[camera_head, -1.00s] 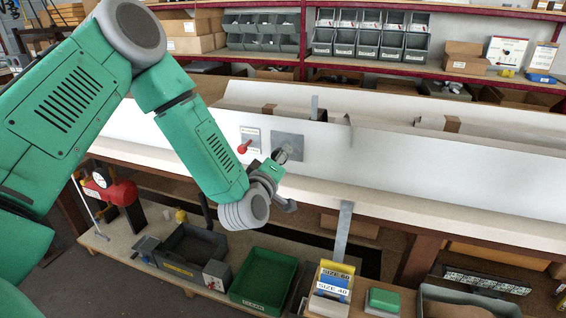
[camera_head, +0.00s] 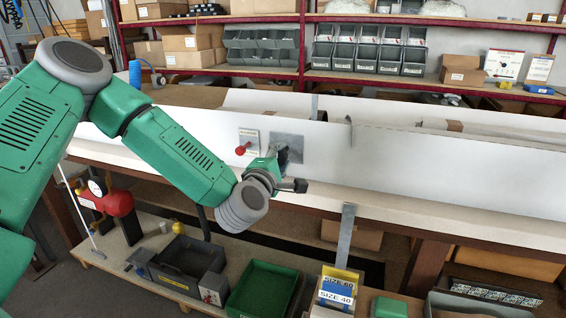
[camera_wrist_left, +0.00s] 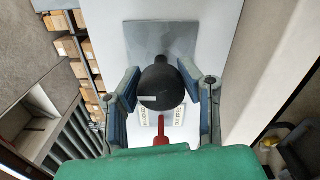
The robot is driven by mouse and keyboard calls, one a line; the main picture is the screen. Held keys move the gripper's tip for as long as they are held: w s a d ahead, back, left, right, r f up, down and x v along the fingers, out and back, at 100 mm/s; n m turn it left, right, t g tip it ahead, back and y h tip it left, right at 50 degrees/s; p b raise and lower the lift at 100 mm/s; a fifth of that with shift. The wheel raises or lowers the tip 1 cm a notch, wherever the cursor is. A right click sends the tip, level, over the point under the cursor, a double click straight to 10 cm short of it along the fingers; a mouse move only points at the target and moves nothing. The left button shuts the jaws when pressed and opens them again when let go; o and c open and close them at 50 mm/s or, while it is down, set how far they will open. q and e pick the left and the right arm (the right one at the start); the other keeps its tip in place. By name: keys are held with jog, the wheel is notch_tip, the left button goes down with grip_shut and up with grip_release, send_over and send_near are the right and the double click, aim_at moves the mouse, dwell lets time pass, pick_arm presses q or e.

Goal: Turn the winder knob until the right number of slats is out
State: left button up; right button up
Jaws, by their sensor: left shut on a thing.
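The winder knob (camera_wrist_left: 162,84) is a round black knob in front of a square grey metal plate (camera_wrist_left: 160,42) in the left wrist view. My left gripper (camera_head: 283,170) is at the knob, with its two fingers on either side of it; it is shut on the knob. In the head view the same plate (camera_head: 292,142) is on the white wall panel, and the gripper hides most of the knob. A pale mark shows on the knob's face. I cannot make out any slats coming out. My right gripper is not in view.
A red lever (camera_head: 241,150) on a labelled plate is just left of the knob. Below are a dark grey bin (camera_head: 190,262), a green tray (camera_head: 262,290) and cards marked SIZE 60 and SIZE 40 (camera_head: 337,290). Shelves with boxes stand behind.

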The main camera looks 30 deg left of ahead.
pick_arm(q)
jog(key=shift+s+a+f+n, duration=0.15)
jog(key=shift+f+n, duration=0.15)
jog(key=shift+f, duration=0.15)
jog(key=o, duration=1.2)
jog(key=shift+c, duration=0.2)
jog(key=shift+o, duration=0.4)
jog(key=shift+a+r, duration=0.15)
jog(key=shift+r, duration=0.05)
jog(key=v, duration=1.2)
jog(key=shift+a+f, duration=0.1)
jog(key=shift+f, duration=0.05)
